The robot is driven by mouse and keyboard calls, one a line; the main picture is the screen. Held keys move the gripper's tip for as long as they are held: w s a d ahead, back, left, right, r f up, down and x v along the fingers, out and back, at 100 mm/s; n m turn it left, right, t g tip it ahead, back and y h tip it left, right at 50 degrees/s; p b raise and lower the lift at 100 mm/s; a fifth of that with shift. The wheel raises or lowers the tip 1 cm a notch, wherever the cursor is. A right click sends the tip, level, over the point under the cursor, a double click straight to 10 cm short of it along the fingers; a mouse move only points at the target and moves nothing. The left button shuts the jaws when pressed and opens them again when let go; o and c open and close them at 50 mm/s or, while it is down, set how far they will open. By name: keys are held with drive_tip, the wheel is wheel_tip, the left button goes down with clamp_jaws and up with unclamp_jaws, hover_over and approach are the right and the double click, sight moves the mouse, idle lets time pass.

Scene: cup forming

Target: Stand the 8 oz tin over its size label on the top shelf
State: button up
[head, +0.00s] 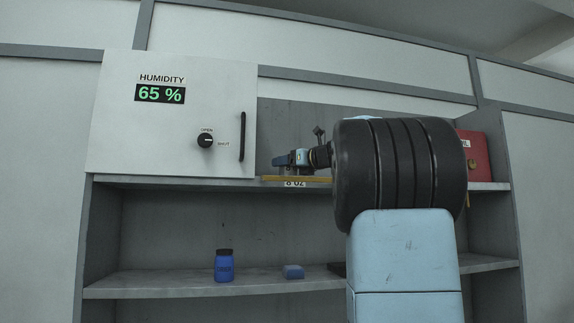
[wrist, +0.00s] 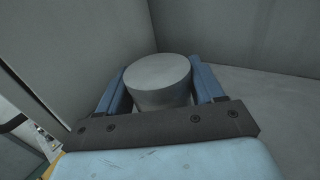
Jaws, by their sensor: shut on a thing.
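The tin (wrist: 159,76) is a plain grey cylinder with a flat round top, upright between the two blue fingers of my gripper (wrist: 160,90) in the wrist view. My gripper is shut on it. In the head view my gripper (head: 280,160) points left, just above the top shelf, over the "8 OZ" label (head: 295,184) on the shelf's front edge. The tin is hard to make out there, largely hidden by the finger. I cannot tell whether its base touches the shelf.
A yellow strip (head: 290,178) runs along the shelf edge above the label. A white humidity cabinet (head: 180,115) with a black handle stands close on the left. A red box (head: 475,155) is at right. A blue jar (head: 224,266) and blue block (head: 293,272) are on the lower shelf.

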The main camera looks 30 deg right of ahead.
drive_tip(key=o, duration=1.1)
drive_tip(key=v, duration=1.2)
